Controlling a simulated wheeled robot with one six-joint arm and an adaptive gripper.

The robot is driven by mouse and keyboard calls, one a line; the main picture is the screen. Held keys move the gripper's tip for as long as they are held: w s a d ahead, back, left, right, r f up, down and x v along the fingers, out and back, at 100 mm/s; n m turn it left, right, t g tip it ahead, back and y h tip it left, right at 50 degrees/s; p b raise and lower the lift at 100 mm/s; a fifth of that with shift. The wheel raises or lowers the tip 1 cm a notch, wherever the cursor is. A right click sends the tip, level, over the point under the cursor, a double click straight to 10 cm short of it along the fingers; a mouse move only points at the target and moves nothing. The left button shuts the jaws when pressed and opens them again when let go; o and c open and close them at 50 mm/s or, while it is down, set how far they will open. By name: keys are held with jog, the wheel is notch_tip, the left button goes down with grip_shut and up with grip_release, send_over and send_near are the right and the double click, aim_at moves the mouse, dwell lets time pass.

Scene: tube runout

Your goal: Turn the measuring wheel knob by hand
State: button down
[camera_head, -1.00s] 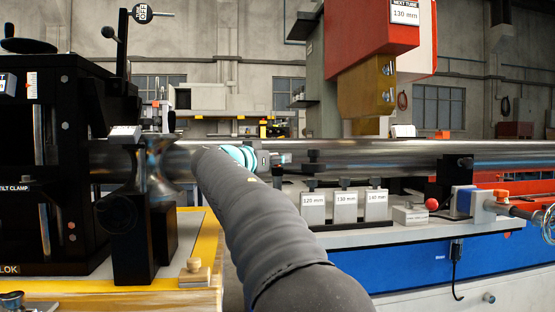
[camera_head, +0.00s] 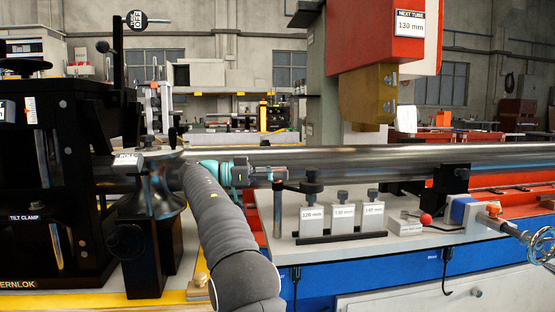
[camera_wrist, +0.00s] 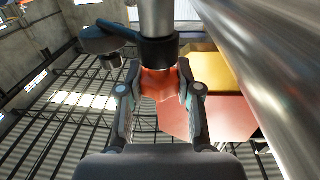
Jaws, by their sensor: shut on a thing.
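My gripper (camera_head: 279,173) reaches in front of the long steel tube (camera_head: 400,157), above a thin metal post (camera_head: 277,212) on the bench. In the wrist view my two fingers (camera_wrist: 160,88) are shut on an orange-red knob (camera_wrist: 158,82) beside a black collar (camera_wrist: 158,50) on a metal post (camera_wrist: 155,15). A dark round part (camera_wrist: 100,40) with a blue arm sits beside the post; I cannot tell whether it is the measuring wheel. The fingers partly cover the knob, and the head view does not show the knob clearly.
Blocks labelled 120 mm (camera_head: 312,222), 130 mm (camera_head: 341,220) and 140 mm (camera_head: 372,218) stand just right of the post. A black tilt clamp (camera_head: 60,190) is at left. A red and yellow machine head (camera_head: 367,95) hangs above the tube. A red ball (camera_head: 426,219) is further right.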

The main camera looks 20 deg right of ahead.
jog(key=shift+m+g+y+p, duration=0.3)
jog(key=shift+m+g+p, duration=0.1)
jog(key=shift+g+p, duration=0.2)
jog(key=c, duration=0.8)
grip_release()
jog(key=shift+o, duration=0.2)
jog(key=shift+f+b, duration=0.1)
jog(key=shift+b, duration=0.3)
